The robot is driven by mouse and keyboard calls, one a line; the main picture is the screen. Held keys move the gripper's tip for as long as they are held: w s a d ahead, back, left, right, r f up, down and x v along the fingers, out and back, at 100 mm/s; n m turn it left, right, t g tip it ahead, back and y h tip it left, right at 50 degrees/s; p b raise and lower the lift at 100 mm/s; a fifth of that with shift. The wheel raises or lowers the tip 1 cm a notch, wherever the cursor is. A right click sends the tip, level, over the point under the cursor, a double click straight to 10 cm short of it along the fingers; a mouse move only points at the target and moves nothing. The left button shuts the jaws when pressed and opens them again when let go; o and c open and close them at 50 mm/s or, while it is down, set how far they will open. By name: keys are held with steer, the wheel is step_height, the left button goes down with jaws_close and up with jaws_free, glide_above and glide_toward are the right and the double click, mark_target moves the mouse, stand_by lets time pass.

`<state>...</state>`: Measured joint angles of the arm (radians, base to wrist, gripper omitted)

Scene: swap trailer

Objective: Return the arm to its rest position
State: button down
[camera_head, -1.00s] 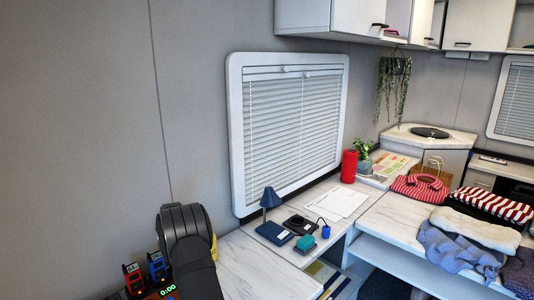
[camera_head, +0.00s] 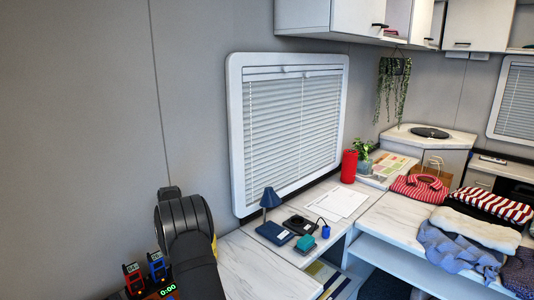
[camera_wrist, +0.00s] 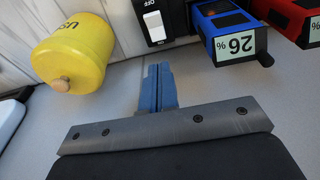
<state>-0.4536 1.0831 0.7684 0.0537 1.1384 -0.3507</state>
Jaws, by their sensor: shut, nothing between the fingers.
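My gripper (camera_wrist: 160,88) shows in the wrist view. Its two blue fingers are pressed together with nothing between them. It points towards a pale grey surface below a black and white switch (camera_wrist: 153,20). In the head view my dark arm rises at the lower left, in front of the grey wall; the fingers are hidden there.
The wrist view shows a yellow rounded object (camera_wrist: 75,52) at left, and a blue device (camera_wrist: 228,32) and red device (camera_wrist: 290,18) at right. In the head view, a white desk (camera_head: 262,268) holds a blue lamp (camera_head: 270,200). Folded clothes (camera_head: 460,245) lie at right.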

step_height(320, 180, down, 7)
steer(key=shift+s+r, duration=0.1)
steer(key=shift+r, duration=0.3)
step_height(320, 180, up, 8)
steer(key=s+d+r, duration=0.2)
steer(key=s+d, duration=0.2)
steer(key=d, duration=0.3)
steer(key=shift+s+d+h, duration=0.2)
steer(key=shift+s+h, duration=0.1)
steer(key=shift+s, duration=0.1)
